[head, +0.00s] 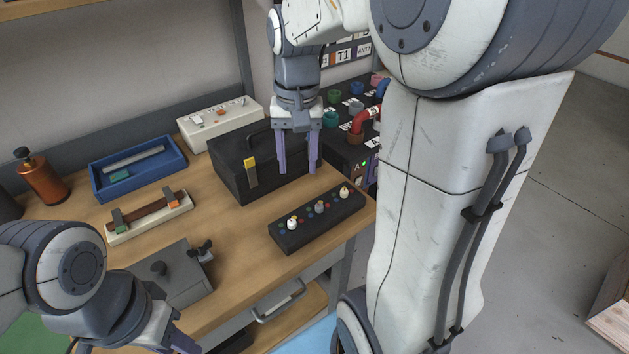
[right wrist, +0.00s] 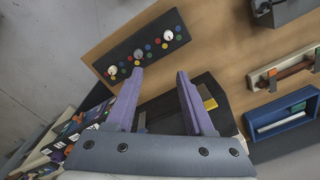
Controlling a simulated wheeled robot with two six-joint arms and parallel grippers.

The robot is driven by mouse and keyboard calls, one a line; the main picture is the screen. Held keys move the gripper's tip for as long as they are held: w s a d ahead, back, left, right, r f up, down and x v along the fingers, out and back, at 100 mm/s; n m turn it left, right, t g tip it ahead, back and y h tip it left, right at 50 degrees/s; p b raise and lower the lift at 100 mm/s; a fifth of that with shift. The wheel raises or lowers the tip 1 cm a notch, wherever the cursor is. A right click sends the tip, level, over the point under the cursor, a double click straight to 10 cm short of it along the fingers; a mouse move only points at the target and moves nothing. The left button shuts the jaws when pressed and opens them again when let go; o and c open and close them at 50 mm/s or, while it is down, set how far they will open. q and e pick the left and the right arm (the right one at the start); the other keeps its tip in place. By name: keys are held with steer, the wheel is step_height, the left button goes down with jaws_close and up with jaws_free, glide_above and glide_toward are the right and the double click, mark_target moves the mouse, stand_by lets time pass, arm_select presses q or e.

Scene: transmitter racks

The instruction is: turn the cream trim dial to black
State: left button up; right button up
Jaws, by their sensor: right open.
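A long black panel (head: 300,236) on the bench carries three dials in a row: a white dial (head: 293,224) at the left, a grey dial (head: 320,207) in the middle and a cream dial (head: 344,193) at the right end. In the right wrist view the cream dial (right wrist: 112,70) is at the panel's lower left. Small coloured dots surround the dials; the cream dial's setting is too small to read. My right gripper (head: 298,170) is open and empty, pointing down above and behind the panel. My left gripper (head: 178,341) is partly cut off at the bottom edge.
A black case (head: 228,165) with a yellow latch stands behind the panel. A grey box (head: 178,275), a blue tray (head: 103,180), a cream holder (head: 170,220) and a white box (head: 215,117) are further left. The bench's edge is just in front of the panel.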

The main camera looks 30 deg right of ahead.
mark_target(344, 191)
steer(key=d+f+m+b, duration=0.3)
steer(key=d+m, duration=0.2)
steer(key=d, duration=0.7)
arm_select(q)
step_height(344, 191, down, 5)
steer(key=shift+r, duration=0.1)
arm_select(e)
steer(key=f, duration=0.9)
steer(key=shift+s+a+f, duration=0.1)
steer(key=shift+s+f, duration=0.1)
steer(key=shift+f, duration=0.1)
jaws_close()
steer(key=shift+a, duration=0.15)
